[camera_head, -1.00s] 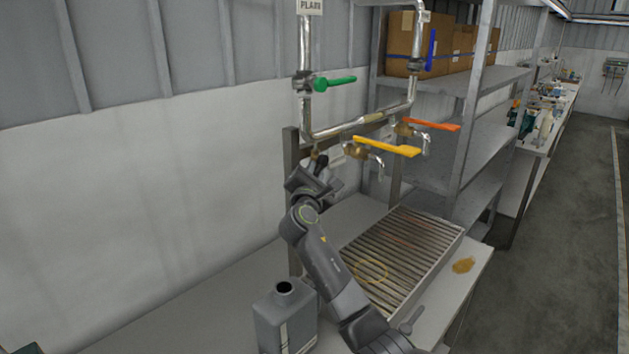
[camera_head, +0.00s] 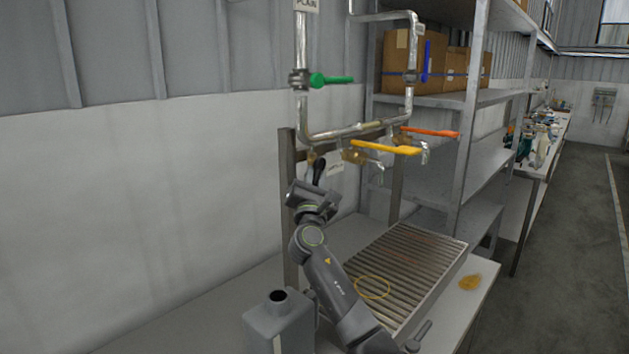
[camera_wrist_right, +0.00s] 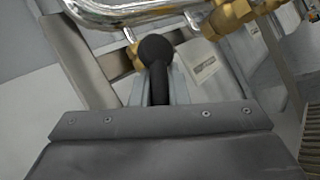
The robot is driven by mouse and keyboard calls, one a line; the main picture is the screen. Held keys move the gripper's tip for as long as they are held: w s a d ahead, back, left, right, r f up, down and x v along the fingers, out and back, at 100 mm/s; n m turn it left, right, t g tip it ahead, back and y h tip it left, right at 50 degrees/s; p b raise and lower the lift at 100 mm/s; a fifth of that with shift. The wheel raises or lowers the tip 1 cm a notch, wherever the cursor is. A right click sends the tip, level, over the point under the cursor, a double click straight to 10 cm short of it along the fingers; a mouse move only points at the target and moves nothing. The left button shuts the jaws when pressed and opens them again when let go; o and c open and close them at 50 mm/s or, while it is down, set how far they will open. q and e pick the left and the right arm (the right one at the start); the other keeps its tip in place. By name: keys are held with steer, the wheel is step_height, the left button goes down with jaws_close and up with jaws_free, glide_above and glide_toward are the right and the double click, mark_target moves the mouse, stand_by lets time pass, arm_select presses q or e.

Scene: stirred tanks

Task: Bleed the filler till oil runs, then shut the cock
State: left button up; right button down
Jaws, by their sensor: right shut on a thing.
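My right gripper (camera_head: 314,188) is shut on a black ball-ended handle (camera_head: 319,170), just below the left end of the lower pipe (camera_head: 340,134). In the right wrist view the black knob (camera_wrist_right: 156,49) stands up between the fingers, in front of a small brass fitting (camera_wrist_right: 134,54); whether they join is hidden. The yellow lever (camera_head: 385,148) and orange lever (camera_head: 430,131) on brass cocks lie roughly level, pointing right. The green lever (camera_head: 331,79) also points right; the blue lever (camera_head: 427,60) stands upright. I see no running oil. My left gripper is out of view.
A slatted grating (camera_head: 410,270) with a yellow ring on it lies on the bench, under the cocks. A grey can (camera_head: 280,322) with an open neck stands in front. Shelves with boxes (camera_head: 398,55) stand behind.

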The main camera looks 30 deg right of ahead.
steer(key=shift+f, duration=0.1)
steer(key=c, duration=1.4)
jaws_free()
steer(key=b+v, duration=0.3)
steer(key=v, duration=1.4)
steer(key=shift+s+b, duration=0.2)
steer(key=shift+b, duration=0.1)
steer(key=shift+a, duration=0.1)
